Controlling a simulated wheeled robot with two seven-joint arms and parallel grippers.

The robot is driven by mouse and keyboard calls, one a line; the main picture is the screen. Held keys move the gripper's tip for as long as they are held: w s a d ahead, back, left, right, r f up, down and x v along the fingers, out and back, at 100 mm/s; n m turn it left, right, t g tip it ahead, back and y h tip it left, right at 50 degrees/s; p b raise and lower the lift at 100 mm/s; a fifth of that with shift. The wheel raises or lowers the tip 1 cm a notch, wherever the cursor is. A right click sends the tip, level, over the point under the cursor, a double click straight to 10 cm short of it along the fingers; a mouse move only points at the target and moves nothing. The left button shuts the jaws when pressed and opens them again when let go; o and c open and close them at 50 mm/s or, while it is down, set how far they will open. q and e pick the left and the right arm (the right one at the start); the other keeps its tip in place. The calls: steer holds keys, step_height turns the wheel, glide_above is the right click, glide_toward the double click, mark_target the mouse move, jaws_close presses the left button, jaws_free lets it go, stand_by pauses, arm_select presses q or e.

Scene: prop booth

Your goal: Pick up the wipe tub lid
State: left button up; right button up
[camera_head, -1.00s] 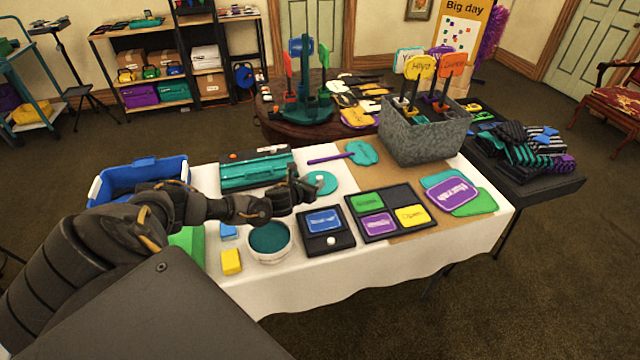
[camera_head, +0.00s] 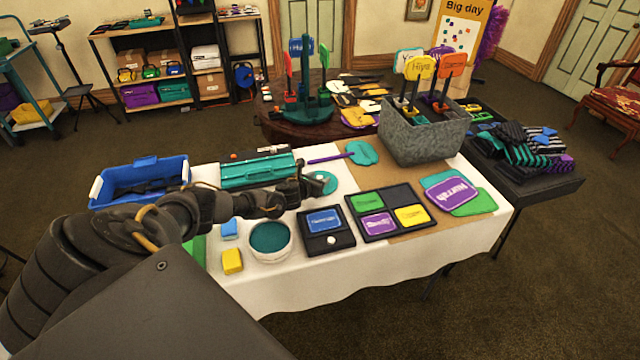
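The wipe tub lid appears to be the round teal disc (camera_head: 330,186) with a small pale knob, lying flat on the white-covered table behind the wipe tub. The wipe tub (camera_head: 269,254) is white, round and uncovered, with teal inside. My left gripper (camera_head: 317,187) is at the left edge of the lid and hides part of it. I cannot tell whether it touches the lid or hovers above it, nor whether its dark fingers are apart. My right gripper is out of view.
A teal toolbox-like case (camera_head: 257,170) lies behind my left arm. A black tray with a blue card (camera_head: 325,221) is in front of the lid, and a tray of coloured cards (camera_head: 378,225) is to the right. A teal paddle (camera_head: 361,152) lies behind. A grey bin (camera_head: 424,143) stands at back right.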

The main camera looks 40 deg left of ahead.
arm_select(q)
steer(key=c, duration=1)
steer(key=shift+r, duration=0.1)
